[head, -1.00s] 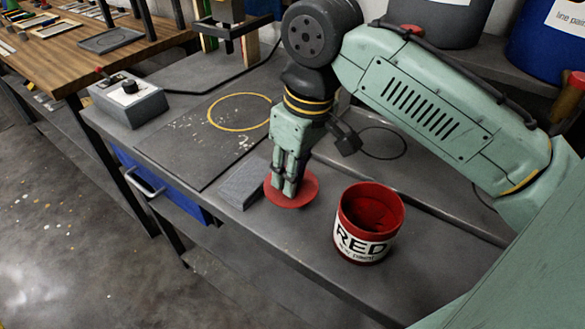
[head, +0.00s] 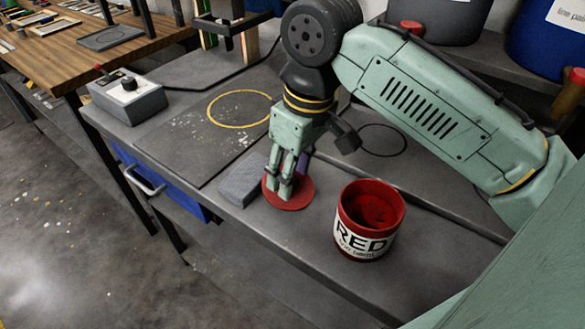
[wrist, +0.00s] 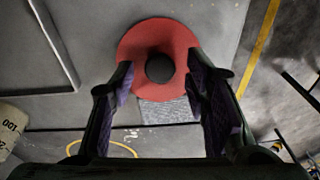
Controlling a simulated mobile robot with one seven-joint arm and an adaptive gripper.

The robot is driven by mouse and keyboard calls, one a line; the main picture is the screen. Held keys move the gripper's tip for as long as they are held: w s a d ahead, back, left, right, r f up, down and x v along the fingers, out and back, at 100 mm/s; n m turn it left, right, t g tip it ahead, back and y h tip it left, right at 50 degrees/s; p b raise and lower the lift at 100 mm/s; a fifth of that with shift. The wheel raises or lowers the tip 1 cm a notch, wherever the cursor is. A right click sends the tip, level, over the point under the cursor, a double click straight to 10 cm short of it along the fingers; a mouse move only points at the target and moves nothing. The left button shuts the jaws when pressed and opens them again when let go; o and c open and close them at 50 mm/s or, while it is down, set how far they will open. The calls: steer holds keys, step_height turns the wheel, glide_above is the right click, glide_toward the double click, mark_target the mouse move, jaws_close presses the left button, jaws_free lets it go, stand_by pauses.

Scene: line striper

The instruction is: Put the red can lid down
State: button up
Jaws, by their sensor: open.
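The red can lid (head: 297,195) is a flat red disc at the bench's front, between a grey block and the red can. It appears to lie on the bench top. In the wrist view the lid (wrist: 134,50) shows a dark round knob (wrist: 160,68) at its middle. My gripper (head: 279,192) points down over the lid. In the wrist view my gripper (wrist: 160,82) is open, with a finger on each side of the knob and gaps between. The red can (head: 368,222), labelled RED, stands open and upright to the right, with red paint inside.
A grey block (head: 242,180) lies just left of the lid. A dark mat with a yellow ring (head: 238,93) and a grey control box (head: 127,97) are further left. The bench's front edge is close to the lid.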

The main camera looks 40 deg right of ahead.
mark_target(302, 193)
step_height(302, 193, up, 12)
steer(key=s+b, duration=0.1)
steer(key=shift+s+d+r, duration=0.15)
steer(key=shift+s+d, duration=0.05)
steer(key=shift+d, duration=0.25)
stand_by(0.8)
